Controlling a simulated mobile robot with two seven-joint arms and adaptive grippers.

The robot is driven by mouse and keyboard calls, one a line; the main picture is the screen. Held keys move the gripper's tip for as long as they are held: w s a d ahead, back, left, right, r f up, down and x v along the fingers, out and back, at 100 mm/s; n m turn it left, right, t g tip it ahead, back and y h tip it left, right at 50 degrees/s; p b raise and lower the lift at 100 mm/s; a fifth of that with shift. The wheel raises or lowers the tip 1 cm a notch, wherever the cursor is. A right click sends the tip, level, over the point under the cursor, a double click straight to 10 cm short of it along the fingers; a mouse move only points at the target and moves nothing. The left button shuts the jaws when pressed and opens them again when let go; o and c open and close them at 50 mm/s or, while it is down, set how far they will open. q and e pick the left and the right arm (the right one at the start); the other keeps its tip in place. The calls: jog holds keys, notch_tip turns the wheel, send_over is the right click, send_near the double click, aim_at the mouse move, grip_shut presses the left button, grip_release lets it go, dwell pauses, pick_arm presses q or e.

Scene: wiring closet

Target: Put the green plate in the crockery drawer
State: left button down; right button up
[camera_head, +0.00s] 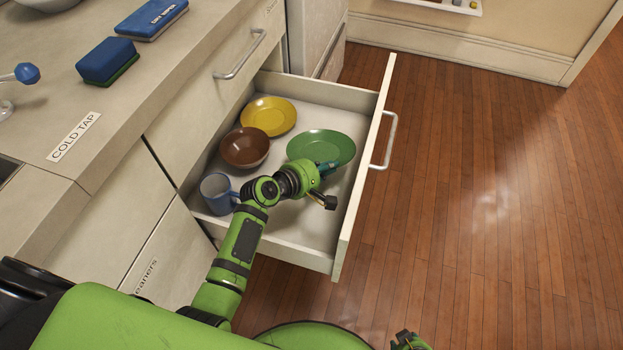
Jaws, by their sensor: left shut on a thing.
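The green plate (321,146) is inside the open crockery drawer (383,105), at its right side near the drawer front. It looks roughly level; I cannot tell whether it touches the drawer floor. My left gripper (327,170) reaches over the drawer and is shut on the near rim of the green plate. The fingertips are small and partly hidden by the wrist. A small green and dark part at the bottom edge (410,342) may belong to my right arm; its fingers do not show clearly.
The drawer also holds a yellow plate (268,116), a brown bowl (245,147) and a blue mug (217,193). The drawer handle (384,142) sticks out over clear wooden floor (490,190).

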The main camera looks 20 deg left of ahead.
pick_arm(q)
notch_tip(320, 180, down, 6)
jog(key=b, duration=0.2)
jog(key=shift+b, duration=0.3)
jog(key=shift+f, duration=0.35)
pick_arm(e)
jog(key=shift+s+a+r+g, duration=0.3)
jog(key=shift+s+r+g, duration=0.5)
jog(key=shift+s+r, duration=0.15)
pick_arm(q)
jog(key=c, duration=1.4)
grip_release()
jog(key=shift+f, duration=0.1)
pick_arm(e)
jog(key=shift+w, duration=0.1)
jog(key=shift+r, duration=0.1)
pick_arm(q)
jog(key=p+v, duration=0.3)
jog(key=v, duration=0.9)
jog(key=shift+a, duration=0.1)
pick_arm(e)
jog(key=shift+w+d+f+t, duration=0.15)
jog(key=shift+w+f+t, duration=0.25)
jog(key=shift+f, duration=0.15)
jog(key=shift+w+d+f+t, duration=0.15)
jog(key=shift+w+f+t, duration=0.25)
jog(key=shift+f, duration=0.1)
